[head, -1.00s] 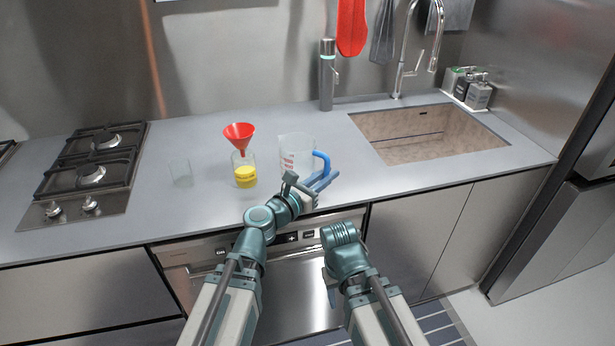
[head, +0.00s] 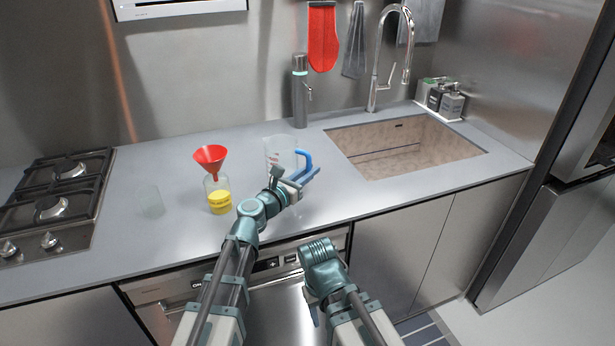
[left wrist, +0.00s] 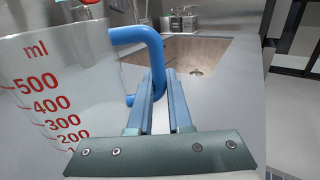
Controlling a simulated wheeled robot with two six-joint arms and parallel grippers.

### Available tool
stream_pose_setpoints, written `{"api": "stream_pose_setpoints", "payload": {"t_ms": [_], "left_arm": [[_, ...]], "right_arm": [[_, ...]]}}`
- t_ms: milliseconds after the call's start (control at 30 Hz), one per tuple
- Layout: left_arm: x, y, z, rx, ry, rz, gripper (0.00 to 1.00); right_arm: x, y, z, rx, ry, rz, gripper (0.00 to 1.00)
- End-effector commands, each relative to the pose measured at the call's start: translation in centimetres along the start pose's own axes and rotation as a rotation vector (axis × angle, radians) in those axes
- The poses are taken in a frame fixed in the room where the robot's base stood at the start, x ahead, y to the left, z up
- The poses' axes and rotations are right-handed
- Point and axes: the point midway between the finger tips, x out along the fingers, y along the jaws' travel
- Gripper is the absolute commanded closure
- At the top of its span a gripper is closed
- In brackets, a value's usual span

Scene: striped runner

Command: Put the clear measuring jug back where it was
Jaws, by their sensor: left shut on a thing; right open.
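The clear measuring jug (head: 279,153) stands on the grey counter near the middle of the head view, with its blue handle (head: 306,162) to the right. My left gripper (head: 302,176) is shut on that handle. In the left wrist view the fingers (left wrist: 155,95) close around the lower part of the blue handle (left wrist: 140,38), and the jug wall (left wrist: 50,95) with red ml marks fills the left side. Whether the jug's base touches the counter is hidden by my gripper. My right gripper (head: 313,312) is low in front of the cabinets, open and apart from everything.
A jar with yellow contents (head: 219,202) and a red funnel (head: 210,160) in it stands left of the jug. A clear glass (head: 150,202) is further left, by the gas hob (head: 55,205). The sink (head: 405,150) is right; a grey bottle (head: 299,95) stands behind.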

Motion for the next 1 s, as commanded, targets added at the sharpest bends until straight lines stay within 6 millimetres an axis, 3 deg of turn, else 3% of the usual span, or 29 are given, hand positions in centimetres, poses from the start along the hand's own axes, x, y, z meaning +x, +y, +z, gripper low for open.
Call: {"api": "stream_pose_setpoints", "payload": {"t_ms": [167, 400, 600, 1000], "left_arm": [[0.2, 0.1, 0.0, 0.0, 0.0, 0.0, 1.0], [2.4, 1.1, -0.8, 0.0, 0.0, 0.0, 1.0], [2.2, 0.5, -3.8, 0.0, 0.0, 0.0, 1.0], [2.2, 0.5, -4.0, 0.0, 0.0, 0.0, 1.0]], "right_arm": [[0.0, 0.0, 0.0, 0.0, 0.0, 0.0, 0.5], [0.8, -0.1, 0.0, 0.0, 0.0, 0.0, 0.5], [3.8, -0.4, -0.2, 0.0, 0.0, 0.0, 0.5], [4.0, -0.4, -0.2, 0.0, 0.0, 0.0, 0.5]]}}
